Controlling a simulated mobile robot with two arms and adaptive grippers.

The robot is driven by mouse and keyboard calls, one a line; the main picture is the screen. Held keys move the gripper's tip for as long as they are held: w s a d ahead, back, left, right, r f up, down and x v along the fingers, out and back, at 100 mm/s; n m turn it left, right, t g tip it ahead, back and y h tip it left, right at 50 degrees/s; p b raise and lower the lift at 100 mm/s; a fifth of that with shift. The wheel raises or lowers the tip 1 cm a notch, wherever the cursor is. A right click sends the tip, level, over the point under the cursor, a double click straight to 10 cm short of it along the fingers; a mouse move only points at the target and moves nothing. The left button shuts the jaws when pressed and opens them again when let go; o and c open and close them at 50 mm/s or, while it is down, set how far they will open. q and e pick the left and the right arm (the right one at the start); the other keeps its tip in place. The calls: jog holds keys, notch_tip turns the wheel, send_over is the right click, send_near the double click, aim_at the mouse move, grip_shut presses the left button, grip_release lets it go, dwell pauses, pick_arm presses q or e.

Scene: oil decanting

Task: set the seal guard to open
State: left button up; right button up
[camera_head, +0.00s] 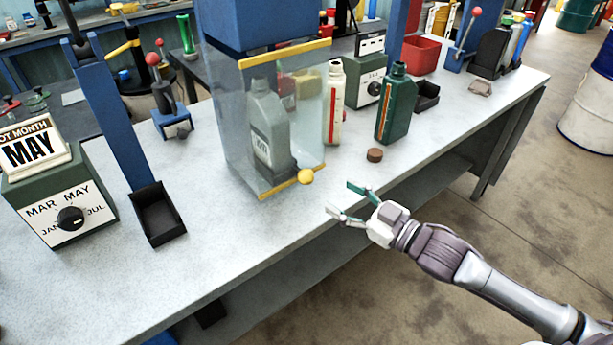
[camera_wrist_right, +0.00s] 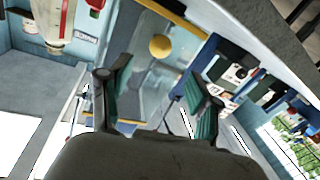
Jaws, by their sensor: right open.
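The seal guard (camera_head: 279,188) is a clear panel with yellow top and bottom edges below a blue housing, and it hangs down in front of a grey bottle (camera_head: 268,125). A yellow ball knob (camera_head: 306,176) sits at the guard's lower right corner. My right gripper (camera_head: 344,199) is open and empty, just right of and below the knob, apart from it. In the right wrist view the knob (camera_wrist_right: 160,46) shows beyond the open fingers (camera_wrist_right: 160,88), roughly between them. My left gripper is not in view.
A brown cap (camera_head: 374,155), a green bottle (camera_head: 396,104) and a cream bottle (camera_head: 333,104) stand right of the guard. A dial box (camera_head: 66,217) and a black tray (camera_head: 158,215) are at left. The bench top (camera_head: 235,225) before the guard is clear.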

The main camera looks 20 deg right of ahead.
aim_at(312, 180)
jog(key=p+x, duration=0.1)
jog(key=x, duration=0.9)
jog(key=shift+w+a, duration=0.2)
jog(key=shift+c, duration=0.2)
grip_shut()
